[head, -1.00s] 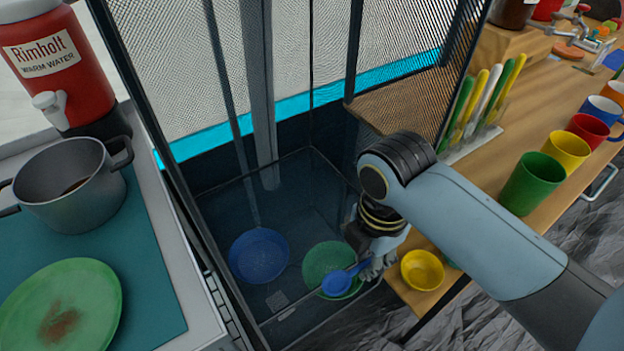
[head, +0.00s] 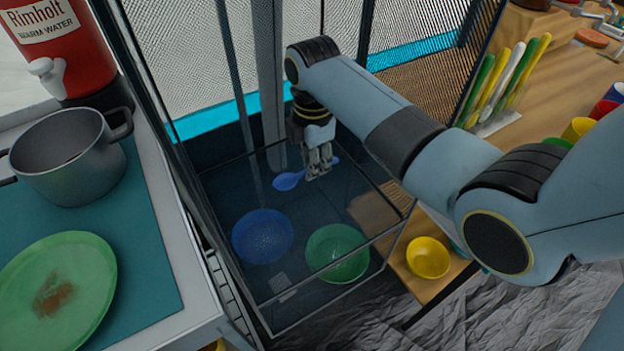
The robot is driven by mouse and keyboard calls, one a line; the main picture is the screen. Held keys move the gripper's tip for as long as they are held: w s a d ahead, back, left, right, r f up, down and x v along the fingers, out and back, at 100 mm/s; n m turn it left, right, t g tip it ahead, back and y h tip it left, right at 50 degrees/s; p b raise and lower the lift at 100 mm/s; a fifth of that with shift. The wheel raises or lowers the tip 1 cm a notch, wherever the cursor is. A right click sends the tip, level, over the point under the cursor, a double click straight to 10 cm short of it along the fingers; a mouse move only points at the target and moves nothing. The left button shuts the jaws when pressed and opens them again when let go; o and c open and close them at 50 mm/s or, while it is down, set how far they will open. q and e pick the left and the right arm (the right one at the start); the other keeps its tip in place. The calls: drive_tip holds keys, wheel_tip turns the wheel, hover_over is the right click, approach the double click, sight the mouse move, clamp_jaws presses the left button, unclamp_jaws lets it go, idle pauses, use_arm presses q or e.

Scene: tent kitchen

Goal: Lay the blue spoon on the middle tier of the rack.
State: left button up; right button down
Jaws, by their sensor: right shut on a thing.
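The blue spoon (head: 287,181) is in my right gripper (head: 319,173), which points down and is shut on its handle. The spoon's bowl sticks out to the left of the fingers and the handle end shows to the right. Both are inside the mesh-sided rack (head: 270,334), over the back part of a dark tier, behind a blue bowl (head: 262,236) and a green bowl (head: 337,253). I cannot tell whether the spoon touches the tier or hangs above it. My left gripper is not in view.
Left of the rack, a counter holds a grey pot (head: 68,158), a soiled green plate (head: 56,290) and a red water dispenser (head: 62,45). At right, a wooden table carries a yellow bowl (head: 428,258), upright plates and cups. The tier around the spoon looks clear.

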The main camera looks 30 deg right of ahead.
sight(312, 189)
wheel_tip(312, 189, down, 5)
drive_tip(key=shift+f+b, duration=0.1)
drive_tip(key=shift+b, duration=0.5)
drive_tip(key=shift+w+f, duration=0.1)
drive_tip(key=shift+f, duration=0.05)
drive_tip(key=shift+f, duration=0.15)
drive_tip(key=c, duration=1.3)
unclamp_jaws()
drive_tip(key=shift+c, duration=0.2)
wheel_tip(312, 189, up, 12)
drive_tip(key=p, duration=0.2)
drive_tip(key=shift+r+p, duration=0.2)
drive_tip(key=shift+p, duration=0.15)
